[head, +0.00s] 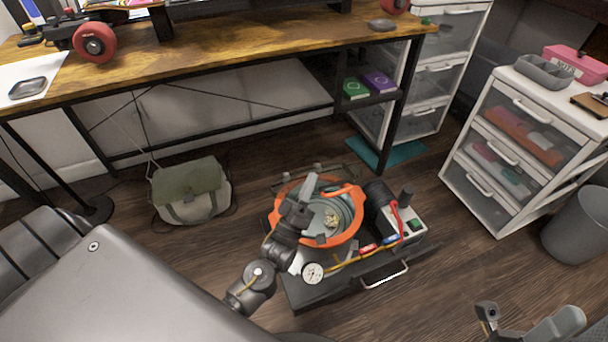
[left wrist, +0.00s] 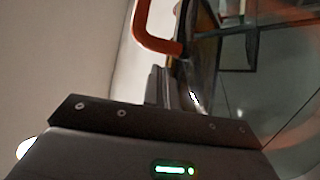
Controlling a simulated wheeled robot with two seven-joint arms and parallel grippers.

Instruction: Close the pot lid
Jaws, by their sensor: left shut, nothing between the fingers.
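The pot (head: 277,228) has a wide orange rim and stands on the low black cart on the floor. A bent orange handle (head: 345,191) shows at its far right side; it also shows in the left wrist view (left wrist: 146,28). A clear, glass-like surface (left wrist: 275,85) beside the handle in the wrist view looks like part of the lid; its exact tilt I cannot tell. My left gripper (head: 309,183) is shut and empty over the pot, close to the handle, and hides part of the rim. Of my right gripper (head: 487,312) only a part shows at the bottom right, away from the pot.
A black pump (head: 381,198), a gauge (head: 313,273) and coloured hoses crowd the cart around the pot. A wooden workbench (head: 225,52) stands behind, with a green bag (head: 187,182) on the floor. White drawers (head: 505,165) stand at right. Floor between cart and drawers is clear.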

